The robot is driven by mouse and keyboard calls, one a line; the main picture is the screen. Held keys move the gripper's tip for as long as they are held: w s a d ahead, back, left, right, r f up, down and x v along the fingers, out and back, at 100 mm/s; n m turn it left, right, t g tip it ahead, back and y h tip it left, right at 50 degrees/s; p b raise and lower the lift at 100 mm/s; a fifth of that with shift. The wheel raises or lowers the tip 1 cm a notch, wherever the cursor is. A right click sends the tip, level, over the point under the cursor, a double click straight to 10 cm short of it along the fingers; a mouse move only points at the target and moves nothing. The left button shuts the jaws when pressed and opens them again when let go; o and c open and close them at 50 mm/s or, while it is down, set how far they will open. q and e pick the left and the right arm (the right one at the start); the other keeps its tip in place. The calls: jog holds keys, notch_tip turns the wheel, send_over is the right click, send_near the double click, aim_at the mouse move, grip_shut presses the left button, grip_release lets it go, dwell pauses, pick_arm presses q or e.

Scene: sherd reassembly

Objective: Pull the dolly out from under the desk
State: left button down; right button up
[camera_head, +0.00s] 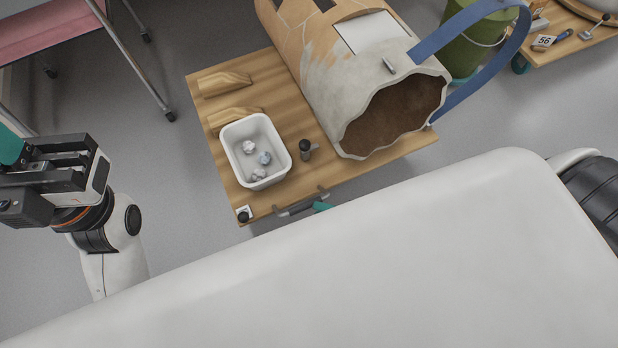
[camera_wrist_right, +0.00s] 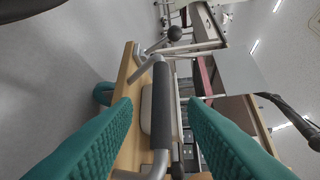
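The wooden dolly (camera_head: 215,165) stands on the grey floor in the head view, with its handle (camera_head: 297,209) along the near edge. In the right wrist view the handle's dark grip (camera_wrist_right: 161,105) lies between the teal fingers of my right gripper (camera_wrist_right: 160,102). The fingers are apart, with a gap on each side of the bar. In the head view only a teal bit of my right gripper (camera_head: 322,207) shows past my white body. My left gripper (camera_head: 8,145) is at the left edge, away from the dolly, its fingers mostly out of frame. No desk is seen above the dolly.
The dolly carries a large broken jar (camera_head: 350,85), a white tub (camera_head: 236,158) with crumpled pieces, wooden wedges (camera_head: 224,83) and a small dark-topped object (camera_head: 306,149). A green bucket (camera_head: 466,52) and another wooden board (camera_head: 562,22) stand right. A pink-topped cart (camera_head: 50,30) is upper left.

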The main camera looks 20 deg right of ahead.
jog(key=f+p+v, duration=0.1)
jog(key=v, duration=0.5)
jog(key=shift+s+d+r, duration=0.15)
jog(key=shift+d+r, duration=0.15)
jog(key=shift+r, duration=0.25)
